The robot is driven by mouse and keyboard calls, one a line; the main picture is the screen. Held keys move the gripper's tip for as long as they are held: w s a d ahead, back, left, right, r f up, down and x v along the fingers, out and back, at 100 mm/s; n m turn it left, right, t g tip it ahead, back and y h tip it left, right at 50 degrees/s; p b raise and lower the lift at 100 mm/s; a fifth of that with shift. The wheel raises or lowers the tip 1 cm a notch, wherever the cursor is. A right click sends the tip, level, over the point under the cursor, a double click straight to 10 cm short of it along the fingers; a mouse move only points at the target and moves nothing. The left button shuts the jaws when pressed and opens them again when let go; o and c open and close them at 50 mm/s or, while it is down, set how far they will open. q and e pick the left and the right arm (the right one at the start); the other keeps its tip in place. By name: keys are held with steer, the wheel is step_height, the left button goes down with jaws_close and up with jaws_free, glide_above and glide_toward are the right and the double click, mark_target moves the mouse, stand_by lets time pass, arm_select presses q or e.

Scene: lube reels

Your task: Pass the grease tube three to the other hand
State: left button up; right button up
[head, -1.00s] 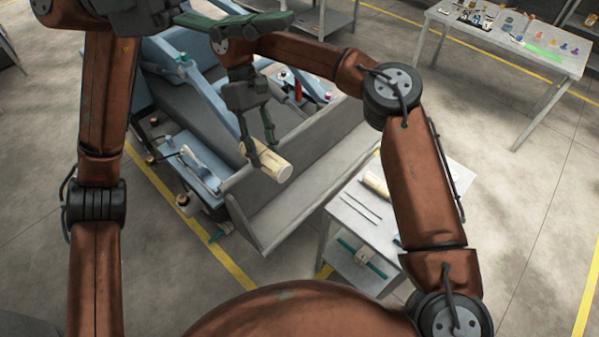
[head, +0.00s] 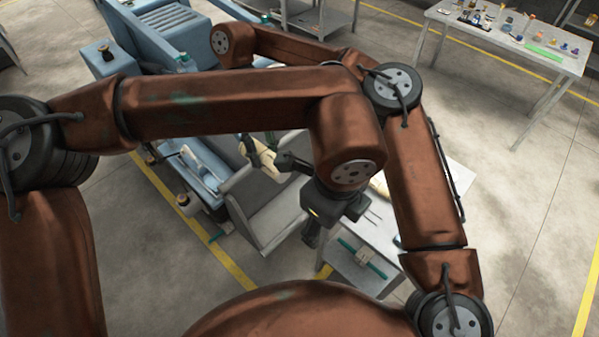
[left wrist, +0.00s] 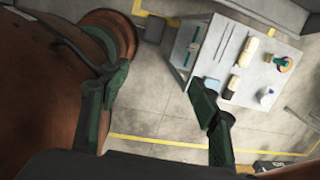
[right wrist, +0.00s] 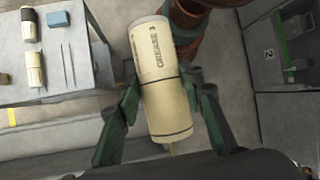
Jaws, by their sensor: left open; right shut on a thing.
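The grease tube (head: 262,158) is a cream cylinder in the middle of the head view, partly hidden by my left arm and gripper. In the right wrist view the tube (right wrist: 158,70) reads "GREASE 3" and sits between the green fingers of my right gripper (right wrist: 165,108), which is shut on it. In the head view most of my right gripper is hidden behind my left arm. My left gripper (head: 300,200) is just right of the tube. Its fingers are spread and empty in the left wrist view (left wrist: 155,115), where no held tube shows.
A small grey table (left wrist: 200,60) holds another cream tube (left wrist: 248,52), a bottle (left wrist: 267,98), a blue block (left wrist: 211,84) and thin rods. A grey bin (head: 275,215) lies under the grippers. A far table (head: 500,45) with small items stands at top right.

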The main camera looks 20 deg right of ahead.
arm_select(q)
steer(key=w+a+f+n+t+y, duration=0.2)
steer(key=w+a+f+y, duration=0.1)
steer(key=w+a+f, duration=0.25)
arm_select(e)
steer(key=shift+w, duration=0.1)
steer(key=shift+s, duration=0.2)
arm_select(q)
steer(key=w+d+r+t, duration=0.4)
steer(key=w+r+t, duration=0.1)
steer(key=r+t, duration=0.15)
arm_select(e)
steer(key=shift+w, duration=0.1)
arm_select(q)
steer(key=shift+m+g, duration=0.35)
steer(key=shift+m, duration=0.05)
steer(key=x, duration=1.1)
steer(key=shift+w+a, duration=0.25)
steer(key=shift+w, duration=0.05)
steer(key=shift+c, duration=0.6)
